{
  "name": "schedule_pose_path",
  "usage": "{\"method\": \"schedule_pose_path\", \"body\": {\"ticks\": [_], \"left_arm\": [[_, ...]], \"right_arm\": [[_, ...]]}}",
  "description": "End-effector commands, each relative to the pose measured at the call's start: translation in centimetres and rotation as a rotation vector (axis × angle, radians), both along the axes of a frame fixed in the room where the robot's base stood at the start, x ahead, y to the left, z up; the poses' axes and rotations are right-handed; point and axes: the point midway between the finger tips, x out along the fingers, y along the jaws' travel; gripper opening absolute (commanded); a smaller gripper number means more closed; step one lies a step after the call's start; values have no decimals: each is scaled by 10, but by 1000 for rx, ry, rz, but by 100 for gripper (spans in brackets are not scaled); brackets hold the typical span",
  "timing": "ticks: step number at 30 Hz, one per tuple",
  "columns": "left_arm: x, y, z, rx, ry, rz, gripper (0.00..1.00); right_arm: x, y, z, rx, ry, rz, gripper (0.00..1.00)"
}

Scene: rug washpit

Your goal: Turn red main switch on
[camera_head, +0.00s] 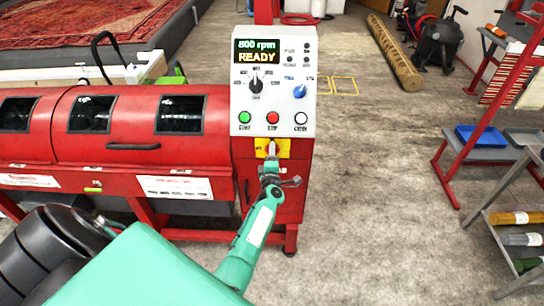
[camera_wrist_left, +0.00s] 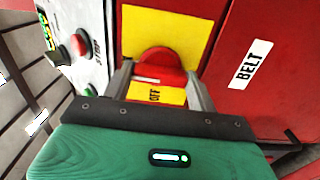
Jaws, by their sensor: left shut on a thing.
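The red main switch (camera_wrist_left: 158,62) is a round red knob on a yellow plate (camera_wrist_left: 165,28) in the left wrist view. The word OFF shows on the yellow plate between my fingers. My left gripper (camera_wrist_left: 160,70) has one finger on each side of the knob and is shut on it. In the head view the yellow plate (camera_head: 284,148) sits on the machine's front below the control panel, and my left gripper (camera_head: 272,153) covers most of the switch there. The exact angle of the knob is hard to tell. My right gripper is in neither view.
The control panel (camera_head: 272,95) has a display reading 800 rpm READY, knobs and a row of buttons above the switch. The long red machine drum (camera_head: 106,122) extends left. A tray rack (camera_head: 478,140) stands at right; the floor between is open.

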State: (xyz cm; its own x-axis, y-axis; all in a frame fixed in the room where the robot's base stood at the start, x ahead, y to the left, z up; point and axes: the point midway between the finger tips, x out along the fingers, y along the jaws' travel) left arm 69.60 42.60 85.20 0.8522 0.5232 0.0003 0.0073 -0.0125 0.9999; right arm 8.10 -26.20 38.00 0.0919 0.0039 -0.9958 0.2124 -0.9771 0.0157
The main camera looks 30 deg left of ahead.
Motion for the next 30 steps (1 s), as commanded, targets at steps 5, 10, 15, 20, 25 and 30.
{"method": "schedule_pose_path", "body": {"ticks": [5,10,15,20,25,30], "left_arm": [[0,0,-1,2,2,-1,35],[0,0,-1,1,2,-1,80],[0,0,-1,0,1,-1,80],[-3,-2,0,0,1,-1,80],[-19,-13,1,-1,3,-2,80],[-51,-31,2,0,4,-1,80]], "right_arm": [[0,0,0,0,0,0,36],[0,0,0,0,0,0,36],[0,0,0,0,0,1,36],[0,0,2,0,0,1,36],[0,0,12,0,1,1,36],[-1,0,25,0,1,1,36]]}}
